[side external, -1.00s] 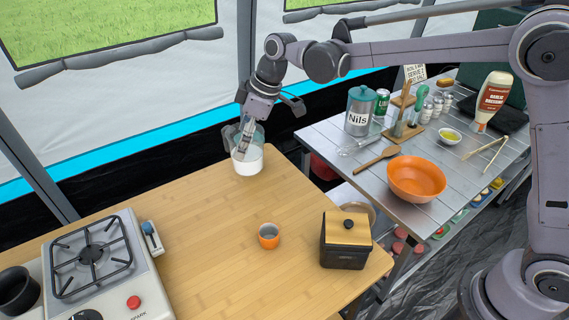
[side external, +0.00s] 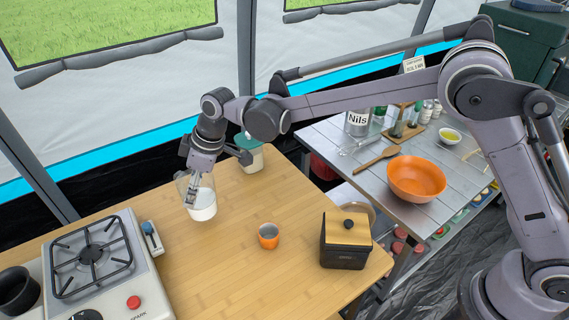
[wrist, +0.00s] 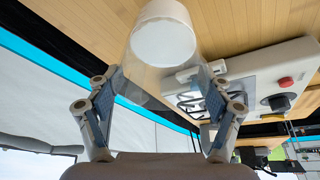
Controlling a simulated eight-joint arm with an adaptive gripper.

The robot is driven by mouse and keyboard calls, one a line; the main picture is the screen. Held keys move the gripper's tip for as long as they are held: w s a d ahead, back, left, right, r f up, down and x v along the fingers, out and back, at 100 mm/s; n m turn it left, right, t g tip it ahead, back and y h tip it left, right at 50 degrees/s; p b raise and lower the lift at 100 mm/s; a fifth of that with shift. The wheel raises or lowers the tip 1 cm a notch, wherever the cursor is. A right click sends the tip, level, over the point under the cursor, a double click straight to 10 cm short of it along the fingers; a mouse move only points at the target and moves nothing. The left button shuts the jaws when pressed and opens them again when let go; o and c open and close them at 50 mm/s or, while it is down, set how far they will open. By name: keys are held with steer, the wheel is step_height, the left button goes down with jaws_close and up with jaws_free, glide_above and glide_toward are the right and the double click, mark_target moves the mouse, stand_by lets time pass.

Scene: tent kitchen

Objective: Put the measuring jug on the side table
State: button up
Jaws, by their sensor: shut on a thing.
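The measuring jug (side external: 203,207) is clear, with white in its lower part. My gripper (side external: 192,192) is shut on it, with the fingers on the clear upper body. The jug is over the left back part of the wooden table (side external: 205,265); I cannot tell whether its base touches the top. In the wrist view the jug (wrist: 163,42) sits between the two fingers of my gripper (wrist: 163,78), its white base facing away. The grey slatted side table (side external: 345,185) is at the right.
A teal-lidded jar (side external: 250,157) stands behind the jug. A stove (side external: 98,265), an orange cup (side external: 268,236) and a dark wooden-lidded box (side external: 346,240) are on the wooden table.

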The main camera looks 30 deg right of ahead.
steer(key=shift+f, duration=2)
steer(key=shift+f, duration=0.15)
steer(key=o, duration=1.4)
